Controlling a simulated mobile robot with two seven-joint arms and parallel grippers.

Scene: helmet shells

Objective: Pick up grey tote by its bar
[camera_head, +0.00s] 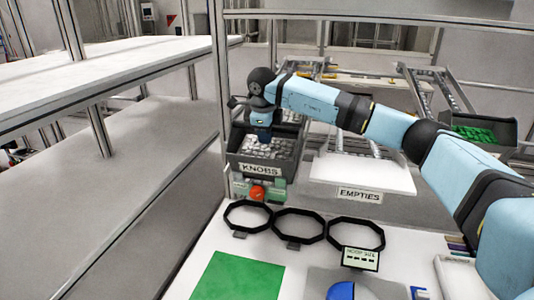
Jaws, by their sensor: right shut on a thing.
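The grey tote (239,163) is a dark grey bin full of small pale pieces, at the upper middle behind a "KNOBS" label. My right arm comes in from the right and reaches over it. My right gripper (264,136) points down at the middle of the tote and is shut on its bar. The bar itself is mostly hidden by the gripper and wrist. The tote looks upright; I cannot tell whether it is clear of its support. My left gripper is not in view.
A white "EMPTIES" shelf (362,176) is bare, right of the tote. A bin of green pieces (485,131) stands far right. Black octagonal rings (299,239), a green mat (238,278) and a small sign (360,259) are on the front table. A metal post (219,70) rises close left.

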